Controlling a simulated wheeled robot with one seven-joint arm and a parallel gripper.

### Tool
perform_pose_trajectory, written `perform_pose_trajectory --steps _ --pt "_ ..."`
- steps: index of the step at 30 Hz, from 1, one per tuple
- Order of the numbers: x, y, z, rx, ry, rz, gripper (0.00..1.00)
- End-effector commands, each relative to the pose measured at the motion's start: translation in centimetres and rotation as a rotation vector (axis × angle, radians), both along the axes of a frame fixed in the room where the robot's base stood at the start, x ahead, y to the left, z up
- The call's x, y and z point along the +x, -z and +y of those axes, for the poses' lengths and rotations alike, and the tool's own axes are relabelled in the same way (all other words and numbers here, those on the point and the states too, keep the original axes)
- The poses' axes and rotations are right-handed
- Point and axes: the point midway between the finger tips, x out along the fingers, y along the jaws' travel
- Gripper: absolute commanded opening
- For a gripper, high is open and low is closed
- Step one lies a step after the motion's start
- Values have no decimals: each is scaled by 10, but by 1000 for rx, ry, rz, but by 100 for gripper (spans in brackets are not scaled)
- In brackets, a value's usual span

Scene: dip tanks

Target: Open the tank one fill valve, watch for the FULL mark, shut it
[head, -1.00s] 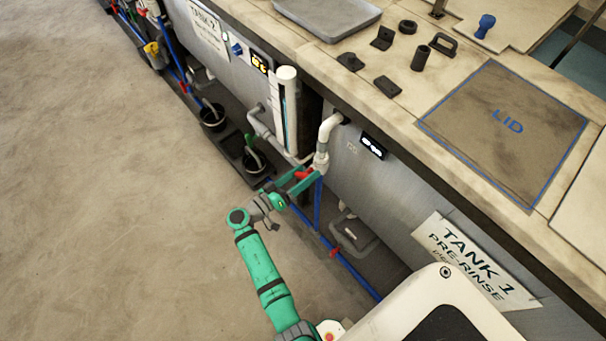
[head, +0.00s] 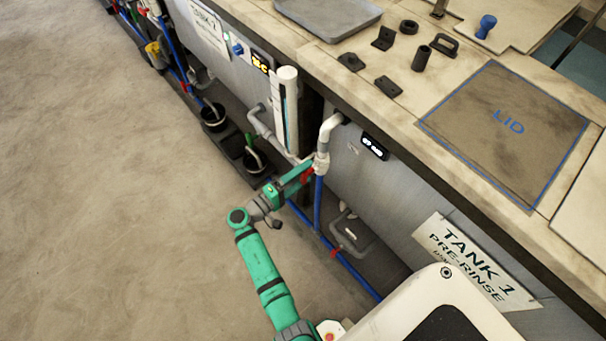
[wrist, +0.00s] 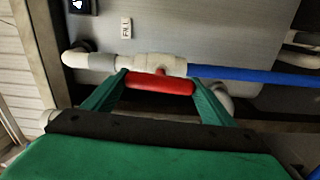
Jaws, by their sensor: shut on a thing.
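The fill valve on the tank one side has a red handle (head: 308,173) on a white and grey fitting (head: 321,163), with a blue pipe below it. My gripper (head: 303,176) comes in from the left at the handle. In the wrist view the red handle (wrist: 160,84) lies between my two green fingers (wrist: 160,90), which are shut on its ends. There it runs roughly parallel to the pipe. A FILL tag (wrist: 126,27) is above the valve. Tank 1 (head: 400,195) carries a PRE-RINSE sign (head: 475,262) and a small lit display (head: 374,146), too small to read. No FULL mark is legible.
A white upright tube (head: 288,105) stands left of the valve. A low blue pipe with another red handle (head: 335,253) runs along the tank foot. Black buckets (head: 255,160) stand to the left. The lid (head: 508,130) and loose fittings lie on top. The floor at left is clear.

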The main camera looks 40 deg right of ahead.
Motion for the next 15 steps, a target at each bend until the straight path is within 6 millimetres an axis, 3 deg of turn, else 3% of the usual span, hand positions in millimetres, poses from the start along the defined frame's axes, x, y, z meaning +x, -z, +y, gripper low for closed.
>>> perform_pose_trajectory --steps 15 --pt "1 1 1 -5 -3 68 56"
